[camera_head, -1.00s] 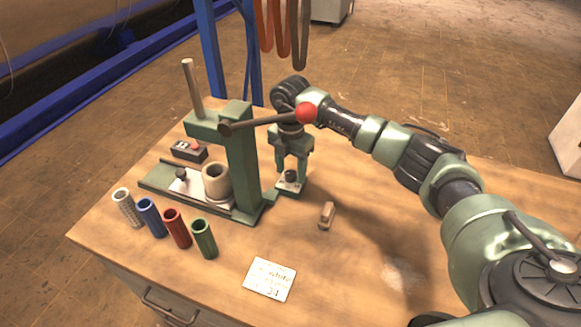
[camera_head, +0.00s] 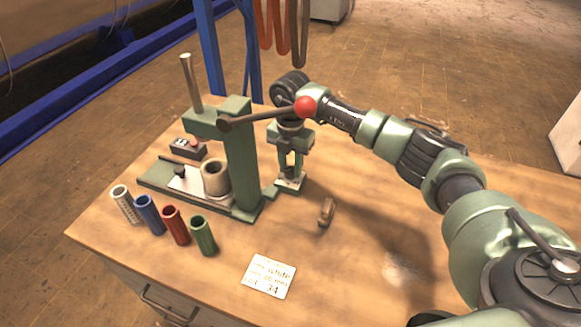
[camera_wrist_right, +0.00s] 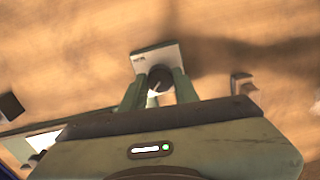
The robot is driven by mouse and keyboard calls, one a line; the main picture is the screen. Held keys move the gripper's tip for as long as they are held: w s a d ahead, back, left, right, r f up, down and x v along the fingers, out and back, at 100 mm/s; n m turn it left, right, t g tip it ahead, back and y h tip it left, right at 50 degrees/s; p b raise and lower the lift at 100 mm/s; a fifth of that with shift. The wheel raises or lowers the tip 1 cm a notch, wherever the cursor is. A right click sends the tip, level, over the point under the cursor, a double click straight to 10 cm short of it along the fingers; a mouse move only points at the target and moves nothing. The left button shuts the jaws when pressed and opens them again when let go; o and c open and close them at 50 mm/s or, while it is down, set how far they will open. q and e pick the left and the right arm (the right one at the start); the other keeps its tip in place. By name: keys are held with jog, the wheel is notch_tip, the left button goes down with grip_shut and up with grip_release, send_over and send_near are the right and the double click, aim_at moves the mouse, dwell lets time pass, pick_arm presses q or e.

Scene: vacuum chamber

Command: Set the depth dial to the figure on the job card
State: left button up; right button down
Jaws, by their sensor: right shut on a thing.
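The depth dial (camera_wrist_right: 160,79) is a dark round knob with a pale mark, on a small light plate (camera_wrist_right: 157,56) at the right side of the green press (camera_head: 241,165). My right gripper (camera_head: 291,172) points down over it, its two green fingers shut on the dial from both sides; they also flank it in the right wrist view (camera_wrist_right: 155,92). The dial's scale is too small to read. The white job card (camera_head: 269,277) lies at the table's front; I make out "white" and a bottom figure like 34, other lines blurred. My left gripper is not in view.
White, blue, red and green sleeves (camera_head: 203,236) stand in a row at the front left. A beige cup (camera_head: 215,178) sits on the press base. The press lever's red knob (camera_head: 305,107) is close to my right wrist. A small brown block (camera_head: 326,212) lies right of the press.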

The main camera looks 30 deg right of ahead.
jog(key=n+b, duration=0.2)
jog(key=n, duration=0.3)
jog(key=n+b, duration=0.2)
jog(key=n, duration=0.4)
jog(key=n+b, duration=0.2)
jog(key=n, duration=0.3)
jog(key=n+b, duration=0.1)
jog(key=n, duration=0.5)
jog(key=shift+w+r, duration=0.1)
dwell(0.5)
jog(key=c, duration=1.1)
grip_release()
jog(key=shift+o, duration=0.2)
